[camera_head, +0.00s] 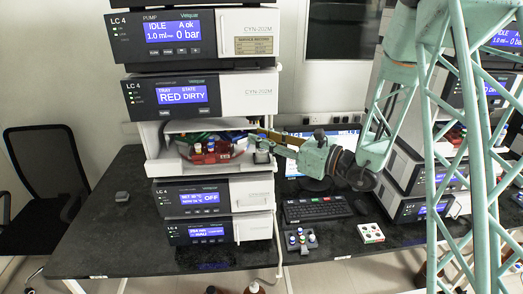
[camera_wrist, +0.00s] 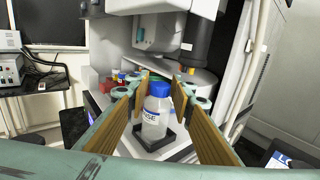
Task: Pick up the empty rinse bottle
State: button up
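The rinse bottle (camera_wrist: 156,112) is a clear bottle with a blue cap and a white label with blue letters. It stands upright in a black square holder (camera_wrist: 153,139) on a white shelf. Its fill level is hard to tell. My gripper (camera_wrist: 161,84) is open, with one tan finger on each side of the bottle and gaps visible to it. In the head view my gripper (camera_head: 264,140) reaches into the open bay of the red-dirty instrument (camera_head: 240,93) from the right.
A red vial rack (camera_head: 211,154) sits in the bay left of the gripper. Instrument units stand above and below the bay. On the black desk (camera_head: 110,225) are a keyboard (camera_head: 315,208), a small vial rack (camera_head: 300,241) and a white tray (camera_head: 369,233).

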jog(key=c, duration=0.4)
jog(key=shift+r, duration=0.1)
jog(key=shift+r, duration=1.65)
jog(key=s+d, duration=0.2)
jog(key=s, duration=0.3)
jog(key=s+d+r, duration=0.1)
jog(key=s+d, duration=0.1)
jog(key=s, duration=0.3)
jog(key=s+d+b, duration=0.1)
jog(key=s+d, duration=0.1)
jog(key=s, duration=0.2)
jog(key=shift+s+r, duration=0.25)
jog(key=shift+s, duration=0.15)
